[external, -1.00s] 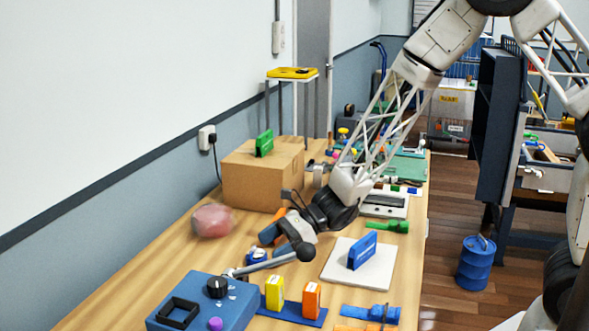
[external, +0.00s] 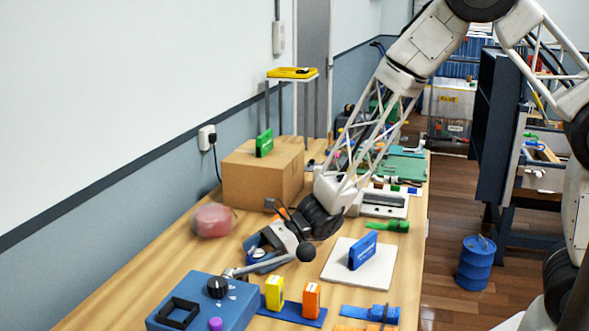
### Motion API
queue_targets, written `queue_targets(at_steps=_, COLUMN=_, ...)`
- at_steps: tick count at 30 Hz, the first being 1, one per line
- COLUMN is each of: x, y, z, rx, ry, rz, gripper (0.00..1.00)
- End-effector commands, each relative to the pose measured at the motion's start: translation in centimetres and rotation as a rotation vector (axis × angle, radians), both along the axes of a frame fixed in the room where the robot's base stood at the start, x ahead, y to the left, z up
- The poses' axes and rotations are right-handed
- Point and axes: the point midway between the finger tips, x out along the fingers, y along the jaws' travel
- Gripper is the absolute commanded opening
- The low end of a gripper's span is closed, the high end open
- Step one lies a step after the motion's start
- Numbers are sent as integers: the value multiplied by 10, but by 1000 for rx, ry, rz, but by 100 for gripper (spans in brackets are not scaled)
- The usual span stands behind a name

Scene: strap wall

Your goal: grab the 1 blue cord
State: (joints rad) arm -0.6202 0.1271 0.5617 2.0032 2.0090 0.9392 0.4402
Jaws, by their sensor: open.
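A flat blue strap-like bundle (external: 370,313) with a dark band around it lies on the table at the lower right; it looks like the blue cord. My gripper (external: 272,243) is over the middle of the table, up and to the left of the bundle and well apart from it. It is open; its fingers are small and partly lost against the things behind them. A small blue object (external: 258,254) shows just under or behind my gripper; I cannot tell if they touch.
A blue box (external: 205,300) with knobs and a black-knobbed lever (external: 305,252) stands at front left. Yellow (external: 275,293) and orange (external: 311,299) blocks stand beside it. A white board (external: 355,270) holds an upright blue block. A cardboard box (external: 262,180) stands behind.

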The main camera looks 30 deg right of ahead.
Motion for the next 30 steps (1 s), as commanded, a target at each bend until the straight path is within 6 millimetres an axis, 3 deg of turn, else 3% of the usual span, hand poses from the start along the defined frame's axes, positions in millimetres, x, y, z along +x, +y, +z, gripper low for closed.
queue_targets(at_steps=3, x=0, y=0, z=0, rx=0, ry=0, rz=0, gripper=85)
queue_targets(at_steps=14, x=0, y=0, z=0, rx=0, ry=0, rz=0, gripper=32)
queue_targets(at_steps=23, x=0, y=0, z=2, rx=1, ry=0, rz=0, gripper=32)
queue_targets(at_steps=30, x=0, y=0, z=17, rx=2, ry=-3, rz=0, gripper=32)
